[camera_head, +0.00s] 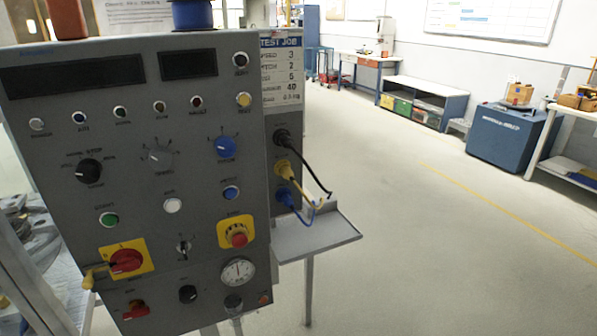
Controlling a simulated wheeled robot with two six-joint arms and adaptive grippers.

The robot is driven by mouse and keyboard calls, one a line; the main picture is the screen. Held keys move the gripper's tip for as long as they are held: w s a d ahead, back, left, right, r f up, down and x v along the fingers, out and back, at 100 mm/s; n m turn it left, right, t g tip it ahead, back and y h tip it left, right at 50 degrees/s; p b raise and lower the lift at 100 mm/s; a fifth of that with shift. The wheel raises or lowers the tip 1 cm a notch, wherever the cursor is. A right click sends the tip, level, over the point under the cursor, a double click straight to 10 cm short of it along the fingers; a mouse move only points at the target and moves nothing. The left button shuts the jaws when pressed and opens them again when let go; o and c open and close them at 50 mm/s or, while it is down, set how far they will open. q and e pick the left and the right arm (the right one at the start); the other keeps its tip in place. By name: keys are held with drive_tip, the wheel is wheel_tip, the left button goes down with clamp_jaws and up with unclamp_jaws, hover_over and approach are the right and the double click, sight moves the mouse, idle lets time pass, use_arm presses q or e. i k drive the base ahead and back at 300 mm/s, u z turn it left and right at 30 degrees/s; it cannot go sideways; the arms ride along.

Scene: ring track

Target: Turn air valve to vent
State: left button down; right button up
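A grey control panel (150,215) fills the left half of the view, tilted in the picture. Low on its left is a small red handle (135,310), which looks like the air valve. Its label is too small to read, so I cannot tell which position it is in. To its right are a black knob (188,293) and a round white pressure gauge (238,272). Above the red handle is a red rotary switch (127,261) on a yellow plate, with a yellow padlock-like piece (95,277) at its left. Neither of my grippers is in view.
A red emergency button (238,234) and several knobs and push buttons sit higher on the panel. Black, yellow and blue cables plug into its right side, above a small grey shelf (318,232). The floor (430,260) to the right is clear.

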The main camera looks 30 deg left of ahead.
sight(137, 311)
drive_tip(key=u, duration=0.25)
drive_tip(key=i, duration=0.2)
drive_tip(key=u, duration=0.85)
